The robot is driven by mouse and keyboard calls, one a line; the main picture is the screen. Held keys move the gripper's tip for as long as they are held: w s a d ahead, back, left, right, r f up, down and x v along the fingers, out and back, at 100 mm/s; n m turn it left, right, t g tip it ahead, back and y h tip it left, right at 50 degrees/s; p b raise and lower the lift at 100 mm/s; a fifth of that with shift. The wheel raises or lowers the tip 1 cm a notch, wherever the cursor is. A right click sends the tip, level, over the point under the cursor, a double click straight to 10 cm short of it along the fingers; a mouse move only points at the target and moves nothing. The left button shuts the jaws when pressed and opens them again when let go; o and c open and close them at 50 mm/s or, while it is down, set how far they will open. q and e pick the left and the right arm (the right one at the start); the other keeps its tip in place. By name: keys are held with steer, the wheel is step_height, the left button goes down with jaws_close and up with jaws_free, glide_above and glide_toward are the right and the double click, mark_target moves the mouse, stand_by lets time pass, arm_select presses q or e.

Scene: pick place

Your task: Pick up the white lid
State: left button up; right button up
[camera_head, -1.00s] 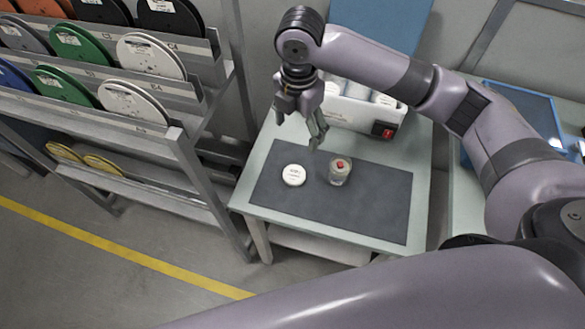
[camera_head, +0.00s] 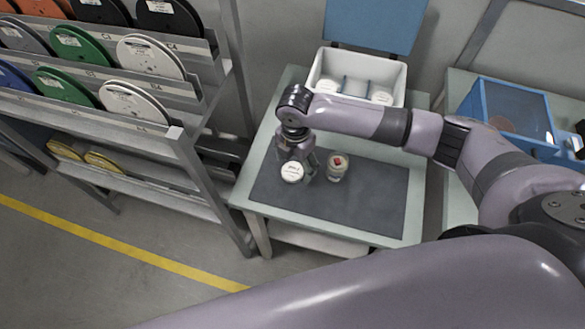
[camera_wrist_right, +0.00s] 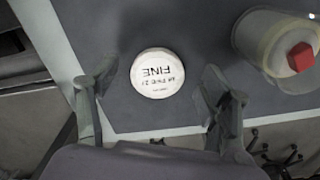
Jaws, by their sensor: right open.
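The white lid (camera_head: 291,172) lies flat on the dark mat (camera_head: 365,213). In the right wrist view the lid (camera_wrist_right: 157,73) is round with black print reading "FINE". My right gripper (camera_head: 298,165) is right over the lid, its fingers pointing down. In the wrist view its open fingers (camera_wrist_right: 154,88) stand to either side of the lid's lower part, with gaps and nothing held. My left gripper is not in view.
A white bin (camera_head: 313,72) with white round items stands at the table's back. A rack (camera_head: 185,140) of colored reels is on the left. A blue box (camera_head: 497,97) sits on another table at right. The mat's front right is clear.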

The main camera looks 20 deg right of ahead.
steer(key=shift+f, duration=0.5)
steer(key=c, duration=0.8)
